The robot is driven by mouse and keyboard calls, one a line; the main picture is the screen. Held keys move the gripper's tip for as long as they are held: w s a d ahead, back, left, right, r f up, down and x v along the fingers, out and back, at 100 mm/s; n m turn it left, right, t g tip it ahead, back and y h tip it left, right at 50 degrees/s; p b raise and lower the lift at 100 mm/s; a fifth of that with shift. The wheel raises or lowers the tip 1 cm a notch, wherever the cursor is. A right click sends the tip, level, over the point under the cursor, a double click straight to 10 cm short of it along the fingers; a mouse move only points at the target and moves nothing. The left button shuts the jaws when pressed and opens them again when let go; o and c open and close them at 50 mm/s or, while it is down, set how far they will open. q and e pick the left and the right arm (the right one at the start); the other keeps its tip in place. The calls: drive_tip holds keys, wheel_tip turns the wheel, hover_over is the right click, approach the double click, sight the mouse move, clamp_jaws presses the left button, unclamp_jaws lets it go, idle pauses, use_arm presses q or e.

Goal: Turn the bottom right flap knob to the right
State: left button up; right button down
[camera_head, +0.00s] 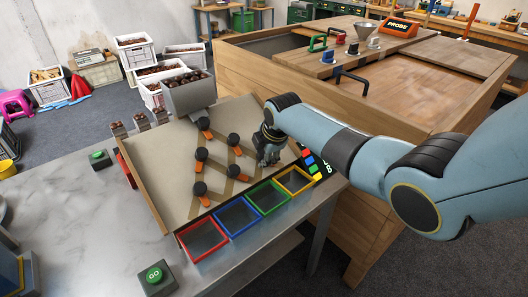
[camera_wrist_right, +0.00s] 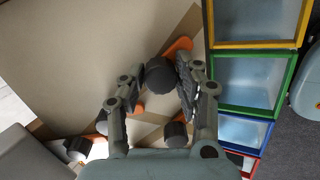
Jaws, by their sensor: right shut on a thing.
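The sloped board (camera_head: 165,165) carries several black knobs with orange flaps. My right gripper (camera_head: 268,157) is over the lower right part of the board and hides the knob there in the head view. In the right wrist view, that black bottom right flap knob (camera_wrist_right: 158,76) sits between the two fingers of my right gripper (camera_wrist_right: 160,80), which is shut on it. Its orange flap (camera_wrist_right: 179,47) points up and to the right in that view. The bottom middle knob (camera_head: 233,171) and bottom left knob (camera_head: 200,188) are free. My left gripper is not in view.
Red (camera_head: 184,246), blue (camera_head: 222,226), green (camera_head: 253,205) and yellow (camera_head: 283,185) framed bins line the board's lower edge. A grey hopper (camera_head: 190,97) with chestnuts stands at its top. A green GO button (camera_head: 154,275) sits on the table. A wooden cabinet (camera_head: 250,75) stands behind.

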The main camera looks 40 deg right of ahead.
drive_tip(key=shift+n, duration=0.6)
drive_tip(key=c, duration=0.9)
unclamp_jaws()
drive_tip(key=shift+c, duration=0.2)
drive_tip(key=v, duration=1.2)
drive_tip(key=shift+a+f, duration=0.1)
